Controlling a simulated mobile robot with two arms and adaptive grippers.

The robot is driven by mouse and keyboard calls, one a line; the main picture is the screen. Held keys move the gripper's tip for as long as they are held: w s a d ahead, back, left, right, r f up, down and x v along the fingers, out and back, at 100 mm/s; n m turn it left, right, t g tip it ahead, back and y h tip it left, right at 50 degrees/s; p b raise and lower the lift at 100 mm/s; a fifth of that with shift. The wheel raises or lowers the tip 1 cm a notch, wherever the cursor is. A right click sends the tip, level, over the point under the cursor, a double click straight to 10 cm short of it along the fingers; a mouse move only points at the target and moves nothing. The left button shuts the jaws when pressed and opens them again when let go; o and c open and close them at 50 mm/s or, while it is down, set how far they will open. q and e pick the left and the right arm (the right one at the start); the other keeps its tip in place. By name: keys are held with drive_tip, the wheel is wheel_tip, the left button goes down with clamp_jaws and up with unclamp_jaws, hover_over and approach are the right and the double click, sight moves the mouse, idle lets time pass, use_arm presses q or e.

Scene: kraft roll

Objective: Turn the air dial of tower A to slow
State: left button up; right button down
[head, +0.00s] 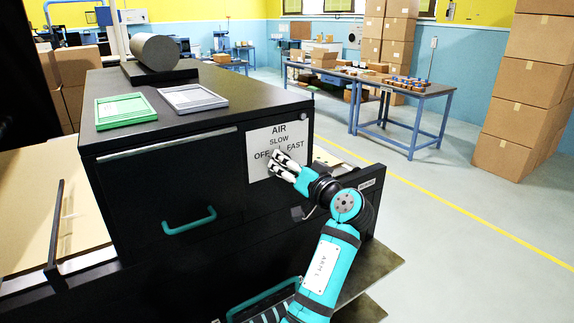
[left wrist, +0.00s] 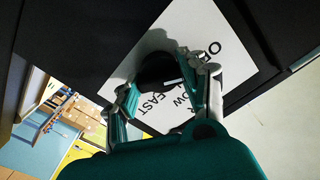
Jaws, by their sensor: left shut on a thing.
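The air dial (left wrist: 156,72) is a round black knob with a white pointer line, seen in the left wrist view. The line points to the side between OFF and SLOW, seemingly nearer OFF. The dial sits on a white plate (head: 262,136) marked AIR, OFF, SLOW and FAST, on the front of a black cabinet (head: 115,190). My left gripper (head: 279,161) is at the plate, its fingers either side of the dial and shut on it; the gripper also shows in the left wrist view (left wrist: 166,88). The fingers mostly hide the dial in the head view. My right gripper is out of view.
On the cabinet top lie a green tray (head: 103,110), a grey tray (head: 193,98) and a grey roll (head: 154,51). A teal drawer handle (head: 189,221) sticks out left of the plate. Open floor (head: 480,190) lies to the right, with stacked boxes (head: 525,90) beyond.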

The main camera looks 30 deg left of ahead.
use_arm(q)
drive_tip(key=shift+c, duration=1.4)
drive_tip(key=shift+r+m+p, duration=0.1)
drive_tip(key=shift+m+p, duration=0.65)
drive_tip(key=shift+m, duration=0.35)
drive_tip(key=shift+m+p, duration=0.6)
drive_tip(key=shift+m, duration=0.2)
drive_tip(key=m+p, duration=0.3)
drive_tip(key=m, duration=0.1)
drive_tip(key=shift+r+m, duration=0.1)
drive_tip(key=shift+m, duration=0.2)
drive_tip(key=shift+m+p, duration=1.5)
drive_tip(key=shift+m, duration=0.1)
